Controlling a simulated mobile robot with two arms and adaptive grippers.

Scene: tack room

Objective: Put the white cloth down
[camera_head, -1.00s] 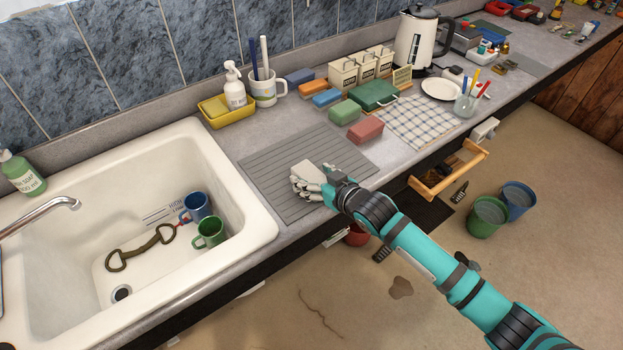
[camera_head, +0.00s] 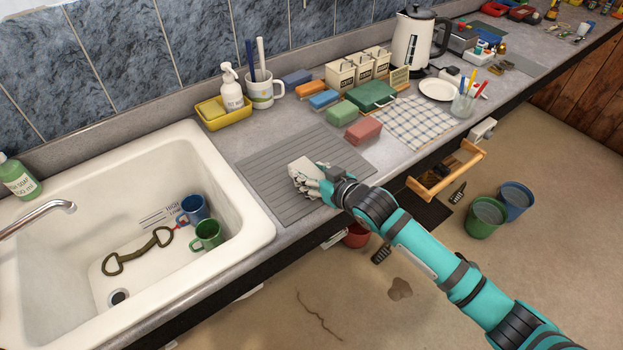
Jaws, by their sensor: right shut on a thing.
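My right gripper (camera_head: 314,184) is over the grey ribbed drainer mat (camera_head: 268,165) on the counter, beside the sink. It is shut on the white cloth (camera_head: 301,167), a small whitish piece showing at the fingers. The fingers cover part of the cloth. I cannot tell whether the cloth touches the mat. My left gripper is not in view.
The white sink (camera_head: 232,215) at left holds a blue mug (camera_head: 194,208), a green mug (camera_head: 207,236) and a bit-like metal piece (camera_head: 137,250). A checked cloth (camera_head: 412,121) lies right. An open drawer (camera_head: 446,170) juts out.

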